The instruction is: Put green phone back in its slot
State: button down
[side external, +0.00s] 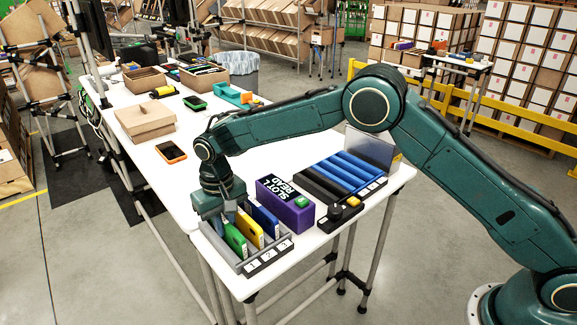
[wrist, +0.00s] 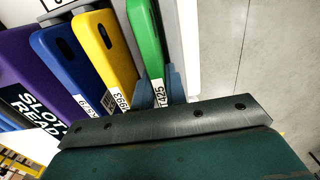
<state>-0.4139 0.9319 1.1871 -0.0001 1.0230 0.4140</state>
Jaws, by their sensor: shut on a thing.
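The green phone (side external: 235,239) stands upright at the left end of the grey slotted rack (side external: 215,241), in line with the label 1. In the wrist view the green phone (wrist: 143,38) runs down between my gripper's fingers (wrist: 168,88), with a white tag at its near end. My gripper (side external: 224,216) is shut on the green phone, low over the rack. The yellow phone (side external: 249,229) and blue phone (side external: 265,220) stand in the slots to its right. The phone's lower edge is hidden, so I cannot tell whether it is fully seated.
A purple "SLOT READ" box (side external: 286,204) stands just behind the blue phone. A black button box (side external: 340,210) is to the right of the rack, and a blue-and-black slotted tray (side external: 340,177) lies beyond. An orange-edged phone (side external: 171,152) lies on the white table, mostly clear around it.

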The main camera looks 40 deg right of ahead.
dwell(0.3)
jog(key=c, duration=1.3)
grip_release()
jog(key=shift+c, duration=0.2)
notch_tip(320, 180, up, 14)
notch_tip(320, 180, up, 7)
dwell(0.7)
